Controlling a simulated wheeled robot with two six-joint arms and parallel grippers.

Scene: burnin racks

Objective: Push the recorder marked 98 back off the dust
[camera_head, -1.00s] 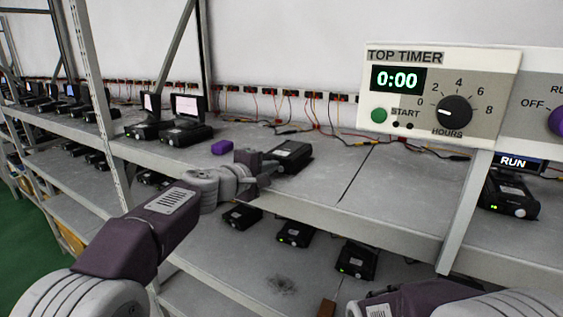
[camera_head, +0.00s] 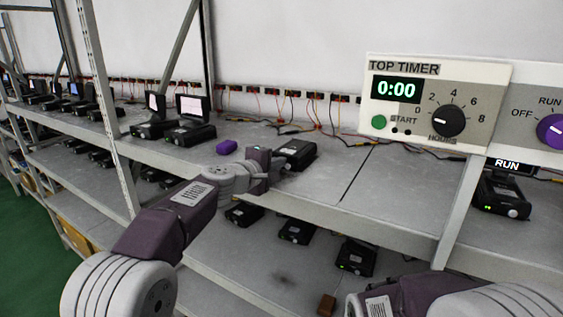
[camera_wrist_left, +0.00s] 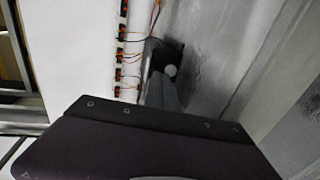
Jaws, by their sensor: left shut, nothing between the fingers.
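My left gripper (camera_head: 283,166) is shut and empty at the recorder's front side. In the left wrist view the shut fingers (camera_wrist_left: 162,92) point at the recorder (camera_wrist_left: 157,57) and its pale knob; whether they touch is unclear. My right gripper is out of view; only my right arm shows.
The timer panel (camera_head: 440,100) reads 0:00 at the right, beside a purple knob (camera_head: 551,130). Wires (camera_head: 318,115) run along the back wall. Recorders with screens (camera_head: 190,133) stand at the left.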

